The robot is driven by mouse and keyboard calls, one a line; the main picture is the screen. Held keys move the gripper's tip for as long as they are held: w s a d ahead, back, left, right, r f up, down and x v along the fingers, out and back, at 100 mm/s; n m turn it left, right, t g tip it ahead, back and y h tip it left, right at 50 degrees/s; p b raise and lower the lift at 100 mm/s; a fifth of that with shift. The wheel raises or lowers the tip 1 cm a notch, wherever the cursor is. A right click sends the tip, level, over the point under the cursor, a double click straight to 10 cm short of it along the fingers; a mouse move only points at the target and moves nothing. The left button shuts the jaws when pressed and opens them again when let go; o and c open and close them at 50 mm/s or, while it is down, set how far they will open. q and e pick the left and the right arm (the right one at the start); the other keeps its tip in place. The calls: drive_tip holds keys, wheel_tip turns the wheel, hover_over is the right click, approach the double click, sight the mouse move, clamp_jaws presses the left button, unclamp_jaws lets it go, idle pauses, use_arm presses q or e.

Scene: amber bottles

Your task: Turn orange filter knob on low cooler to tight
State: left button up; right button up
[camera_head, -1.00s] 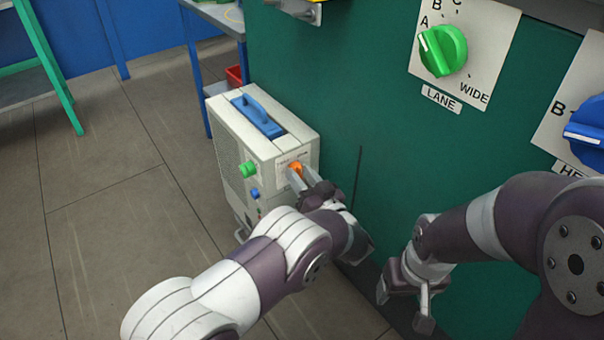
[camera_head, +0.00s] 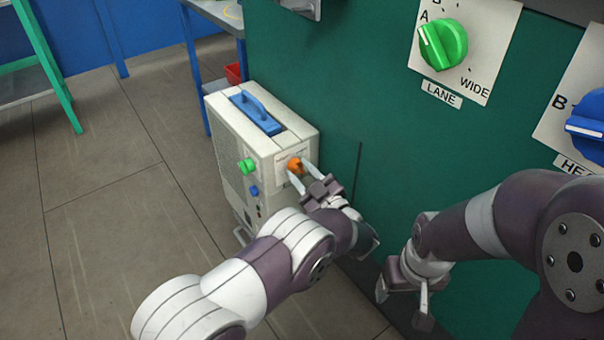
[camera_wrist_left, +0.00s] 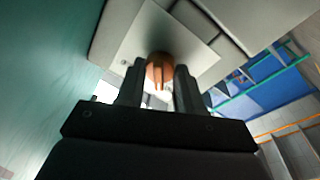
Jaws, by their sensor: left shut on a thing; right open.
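The low cooler (camera_head: 232,150) is a pale box with a blue top handle (camera_head: 256,113), standing on the floor beside the green wall. Its orange filter knob (camera_head: 295,165) sits on a white plate at the upper right of the front face. In the left wrist view the orange knob (camera_wrist_left: 159,70) shows between the two fingers. My left gripper (camera_head: 303,175) is shut on the knob, with a finger on each side. The scale marks on the plate are too small to read. My right gripper (camera_head: 402,297) is open and empty, low in front of the green wall.
The wall panel holds a green lane knob (camera_head: 443,44) and a large blue knob (camera_head: 588,125). A red bin (camera_head: 234,74) stands behind the cooler.

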idle(0.5)
use_arm(q)
drive_tip(key=o, duration=1)
drive_tip(key=shift+o, duration=0.2)
